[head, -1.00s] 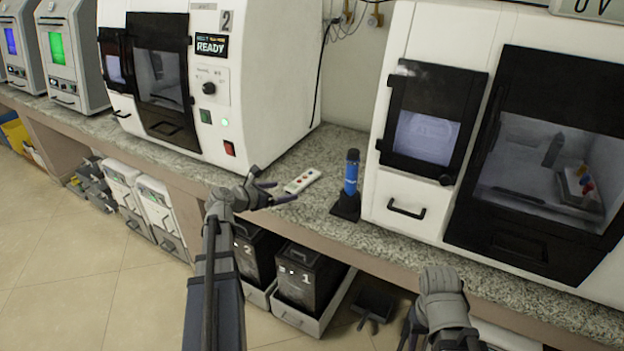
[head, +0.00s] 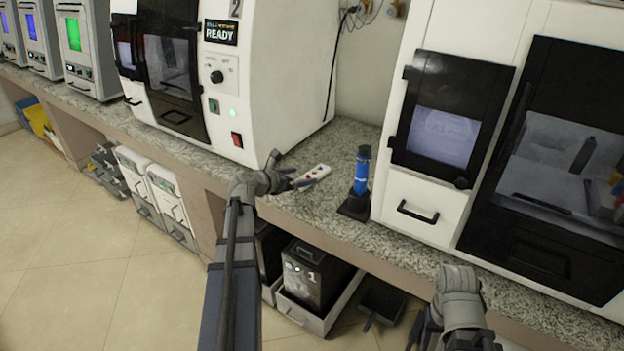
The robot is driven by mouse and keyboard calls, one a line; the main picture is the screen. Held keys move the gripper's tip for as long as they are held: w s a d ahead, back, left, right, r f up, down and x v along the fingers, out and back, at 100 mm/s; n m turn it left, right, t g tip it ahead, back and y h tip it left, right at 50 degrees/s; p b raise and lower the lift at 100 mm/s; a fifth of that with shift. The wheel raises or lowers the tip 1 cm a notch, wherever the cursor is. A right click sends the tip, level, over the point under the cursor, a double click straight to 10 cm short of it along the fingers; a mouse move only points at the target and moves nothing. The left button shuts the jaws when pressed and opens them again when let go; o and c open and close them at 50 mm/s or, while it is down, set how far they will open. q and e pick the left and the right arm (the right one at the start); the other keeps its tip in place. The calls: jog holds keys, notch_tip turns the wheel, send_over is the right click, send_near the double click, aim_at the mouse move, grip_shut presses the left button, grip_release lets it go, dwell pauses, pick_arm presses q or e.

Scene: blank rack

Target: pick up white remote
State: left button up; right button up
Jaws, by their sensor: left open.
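The white remote (head: 314,174) with small coloured buttons lies on the speckled counter (head: 290,205), between the white machine on the left and the blue bottle. My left gripper (head: 290,172) is open and empty at the remote's left end. Its fingers point toward the remote, and I cannot tell whether one touches it. My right gripper (head: 457,290) is at the lower right, in front of the counter and away from the remote. Its fingertips are not clearly visible.
A blue bottle in a black stand (head: 357,203) stands right of the remote. A white machine (head: 270,60) rises behind left, and a larger white machine (head: 420,190) stands at the right. Black bins (head: 315,275) are under the counter.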

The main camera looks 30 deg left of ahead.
aim_at(308, 176)
pick_arm(q)
jog(key=b+x, duration=0.1)
jog(key=x, duration=0.1)
jog(key=b+x, duration=0.1)
jog(key=x, duration=0.2)
jog(key=shift+s+a+f, duration=0.1)
jog(key=shift+s+f, duration=0.05)
jog(key=shift+f, duration=0.2)
grip_shut()
dwell(0.3)
